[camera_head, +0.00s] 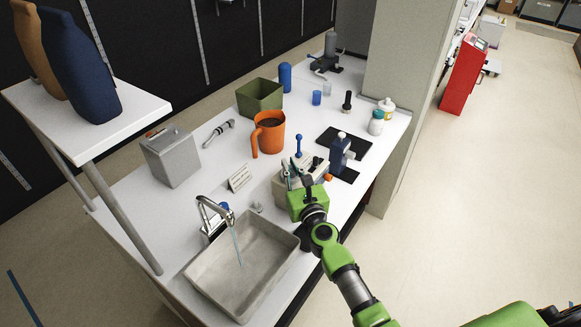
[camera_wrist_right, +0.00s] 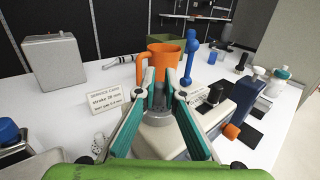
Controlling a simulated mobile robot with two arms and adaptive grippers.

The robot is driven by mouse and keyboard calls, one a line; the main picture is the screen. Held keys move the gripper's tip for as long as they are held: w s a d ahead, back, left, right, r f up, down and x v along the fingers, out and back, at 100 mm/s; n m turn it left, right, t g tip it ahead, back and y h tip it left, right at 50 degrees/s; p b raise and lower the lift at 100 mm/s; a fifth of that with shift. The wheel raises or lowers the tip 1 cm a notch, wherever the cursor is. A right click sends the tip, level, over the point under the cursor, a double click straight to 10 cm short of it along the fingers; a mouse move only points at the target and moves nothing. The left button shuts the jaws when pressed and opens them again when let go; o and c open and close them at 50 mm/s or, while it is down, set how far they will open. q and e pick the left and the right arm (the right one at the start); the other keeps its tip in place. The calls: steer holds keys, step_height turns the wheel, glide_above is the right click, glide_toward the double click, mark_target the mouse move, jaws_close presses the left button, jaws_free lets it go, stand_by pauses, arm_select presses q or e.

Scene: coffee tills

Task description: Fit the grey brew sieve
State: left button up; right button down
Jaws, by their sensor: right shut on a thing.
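My right gripper (camera_head: 293,173) is over the pale grey machine (camera_head: 279,187) behind the sink. In the right wrist view its teal fingers (camera_wrist_right: 160,80) are shut on a small grey metal piece, which looks like the brew sieve (camera_wrist_right: 159,98). The sieve is upright above a round light-grey part of the machine (camera_wrist_right: 160,133). I cannot tell whether the sieve touches the machine. In the head view the gripper hides the sieve. My left gripper is in neither view.
A sink (camera_head: 200,270) with running tap (camera_head: 208,207) lies in front. A grey metal box (camera_head: 171,158) is at left. Clear counter lies around the card.

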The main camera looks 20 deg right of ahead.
steer(key=c, duration=2)
jaws_free()
steer(key=shift+c, duration=0.2)
steer(key=s, duration=1.2)
